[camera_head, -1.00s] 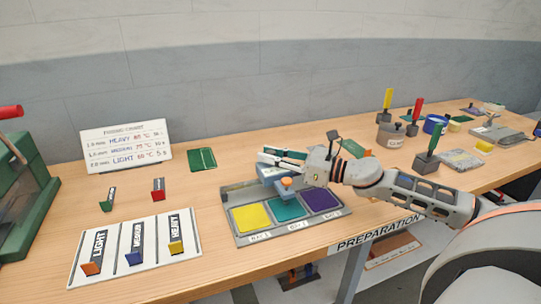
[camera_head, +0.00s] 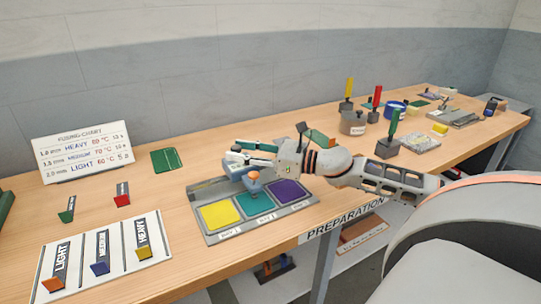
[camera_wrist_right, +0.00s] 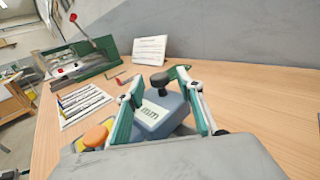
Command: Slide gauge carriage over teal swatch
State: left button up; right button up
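The gauge carriage (camera_head: 238,172) is a blue-grey block with an orange knob (camera_head: 254,178). It sits at the back of a grey tray (camera_head: 200,190), behind the yellow swatch (camera_head: 219,214) and the teal swatch (camera_head: 256,204); a purple swatch (camera_head: 290,191) lies to the right. My right gripper (camera_head: 250,152) reaches in from the right at the carriage. My left gripper is not in view.
A white board with LIGHT, MEDIUM and HEAVY pieces (camera_head: 75,270) lies left of the tray. Pots and stamps (camera_head: 353,122) occupy the right side. The table's front edge (camera_head: 345,222) is close to the tray.

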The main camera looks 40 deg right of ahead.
jog(key=v, duration=1)
jog(key=shift+s+d, duration=0.15)
jog(key=shift+s, duration=0.05)
dwell(0.4)
